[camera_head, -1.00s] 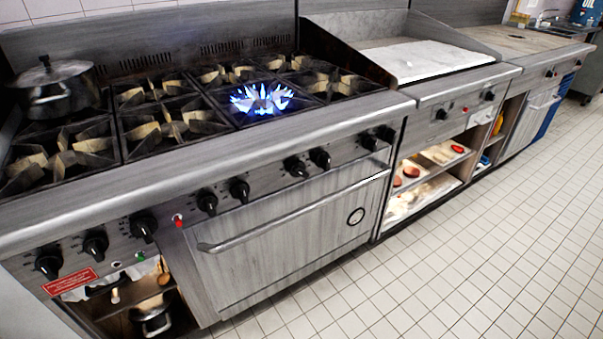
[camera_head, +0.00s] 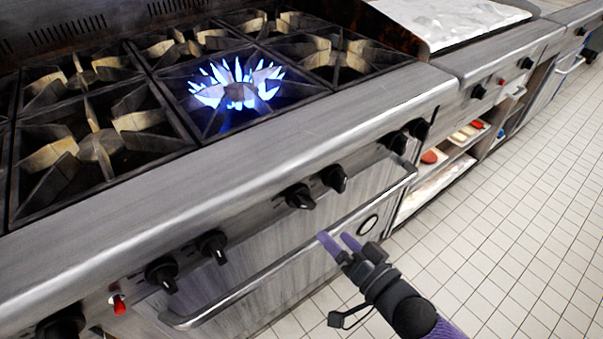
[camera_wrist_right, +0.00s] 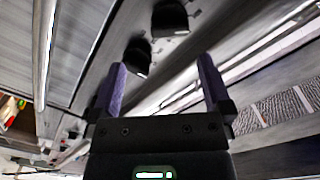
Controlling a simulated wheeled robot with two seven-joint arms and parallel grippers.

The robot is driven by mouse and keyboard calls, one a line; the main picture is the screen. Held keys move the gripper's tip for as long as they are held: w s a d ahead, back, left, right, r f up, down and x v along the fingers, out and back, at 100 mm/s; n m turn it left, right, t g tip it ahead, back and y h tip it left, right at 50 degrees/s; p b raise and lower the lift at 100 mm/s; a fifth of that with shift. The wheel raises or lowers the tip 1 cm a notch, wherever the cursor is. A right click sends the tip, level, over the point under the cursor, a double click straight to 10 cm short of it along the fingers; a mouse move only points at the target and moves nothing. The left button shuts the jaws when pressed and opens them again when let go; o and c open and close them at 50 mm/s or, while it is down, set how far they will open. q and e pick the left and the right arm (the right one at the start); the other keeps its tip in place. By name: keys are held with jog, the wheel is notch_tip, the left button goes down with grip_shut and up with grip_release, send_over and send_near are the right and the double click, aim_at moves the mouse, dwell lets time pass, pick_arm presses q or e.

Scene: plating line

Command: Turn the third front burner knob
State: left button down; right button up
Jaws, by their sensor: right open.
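A row of black knobs runs along the stove's steel front. The middle pair, one knob (camera_head: 298,197) and its neighbour to the right (camera_head: 334,178), is below the lit burner (camera_head: 240,90). Another pair, a knob (camera_head: 212,245) and a knob (camera_head: 162,272), is to the left. I cannot tell which knob counts as third. My right gripper (camera_head: 339,241), with purple fingers, is open and empty, below and apart from the middle pair. In the right wrist view, two knobs (camera_wrist_right: 170,18) (camera_wrist_right: 138,58) show beyond and between the open fingers (camera_wrist_right: 160,62). My left gripper is not in view.
The oven handle (camera_head: 290,262) juts out below the knobs, close to my right gripper. A red knob or light (camera_head: 118,303) is at the lower left. Blue flames burn on the stovetop. The tiled floor (camera_head: 490,220) at the right is clear.

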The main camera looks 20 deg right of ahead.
aim_at(308, 208)
jog(key=b+x, duration=0.1)
jog(key=x, duration=0.2)
jog(key=b+x, duration=0.1)
jog(key=x, duration=0.2)
jog(key=r+b+x, duration=0.1)
jog(key=x, duration=0.1)
jog(key=shift+w+a+b, duration=0.3)
jog(key=shift+w+a, duration=0.05)
jog(key=shift+w+a+r, duration=0.15)
jog(key=shift+w, duration=0.35)
jog(key=c, duration=1.1)
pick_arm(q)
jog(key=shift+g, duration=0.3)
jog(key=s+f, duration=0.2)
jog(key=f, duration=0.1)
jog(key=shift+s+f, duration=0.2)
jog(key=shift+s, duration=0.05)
